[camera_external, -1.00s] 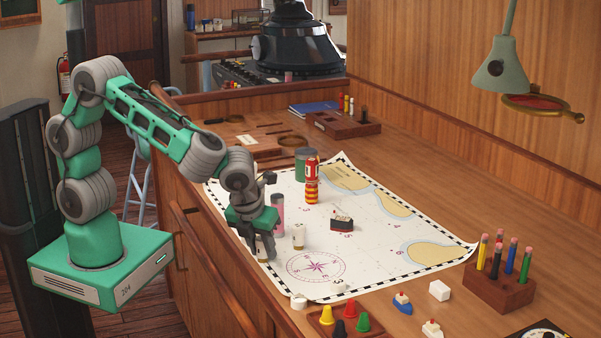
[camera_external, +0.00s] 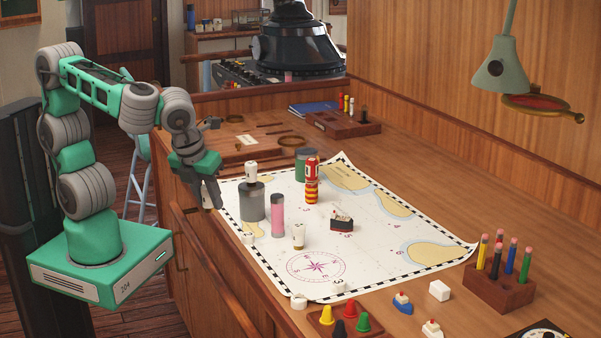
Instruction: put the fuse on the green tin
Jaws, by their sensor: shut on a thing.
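My gripper (camera_external: 210,196) is raised off the left edge of the chart, fingers pointing down. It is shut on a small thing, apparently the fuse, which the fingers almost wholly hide. The green tin (camera_external: 301,174) stands at the back of the chart, to the right of my gripper and partly hidden. A red piece (camera_external: 312,168) on a red-and-yellow striped base (camera_external: 312,191) stands in front of it. I cannot see the tin's top clearly.
A grey cylinder (camera_external: 253,205) with a white piece (camera_external: 251,172) on top and a pink cylinder (camera_external: 277,215) stand between my gripper and the tin. A white cylinder (camera_external: 298,236) and a toy ship (camera_external: 342,222) are nearby. The chart's front right is open.

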